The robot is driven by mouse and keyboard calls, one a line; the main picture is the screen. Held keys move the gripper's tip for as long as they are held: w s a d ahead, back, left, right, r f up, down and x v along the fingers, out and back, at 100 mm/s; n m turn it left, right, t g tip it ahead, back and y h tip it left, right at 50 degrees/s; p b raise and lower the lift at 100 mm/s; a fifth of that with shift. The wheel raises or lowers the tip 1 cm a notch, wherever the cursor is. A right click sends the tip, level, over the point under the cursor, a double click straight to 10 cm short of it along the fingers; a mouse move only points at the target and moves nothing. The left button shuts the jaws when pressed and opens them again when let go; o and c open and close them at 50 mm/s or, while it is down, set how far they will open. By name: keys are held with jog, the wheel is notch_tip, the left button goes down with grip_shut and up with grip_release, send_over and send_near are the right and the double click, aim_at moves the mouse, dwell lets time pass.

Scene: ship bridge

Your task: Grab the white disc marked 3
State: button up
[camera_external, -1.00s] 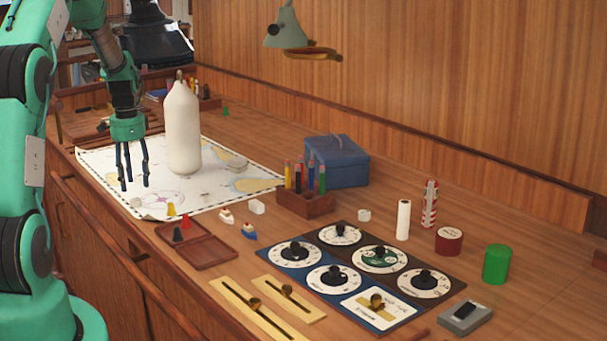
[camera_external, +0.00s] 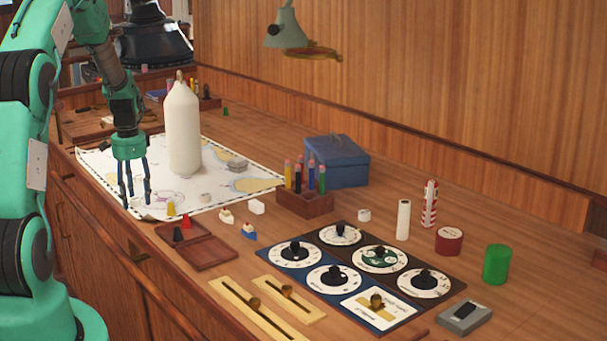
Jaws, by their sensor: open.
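My gripper (camera_external: 134,202) is open, fingers pointing down, low over the near left part of the chart (camera_external: 232,199). A small pale disc was visible at this spot earlier; the fingers now largely hide that area, and I cannot tell whether they touch anything. Another small pale disc (camera_external: 205,197) lies on the chart to the right of the gripper. A small white round piece (camera_external: 364,215) stands on the bare counter farther right. No number can be read on any of them, so I cannot tell which is marked 3.
A tall white bottle-shaped object (camera_external: 183,130) stands on the chart close behind and right of my gripper. A dark open box (camera_external: 205,250) with small cones, a pen holder (camera_external: 305,203), a blue box (camera_external: 337,160) and a dial panel (camera_external: 360,272) lie to the right.

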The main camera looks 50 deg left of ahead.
aim_at(135, 199)
jog(key=shift+c, duration=0.2)
dwell(0.3)
jog(key=c, duration=1.1)
jog(key=shift+o, duration=0.2)
jog(key=shift+r, duration=0.15)
jog(key=shift+r, duration=0.8)
notch_tip(135, 199, up, 2)
jog(key=shift+r, duration=0.1)
jog(key=s+d+r, duration=0.1)
jog(key=s+d, duration=0.9)
jog(key=d, duration=0.2)
jog(key=shift+d+p, duration=0.2)
jog(key=shift+p, duration=0.25)
jog(key=shift+s, duration=0.1)
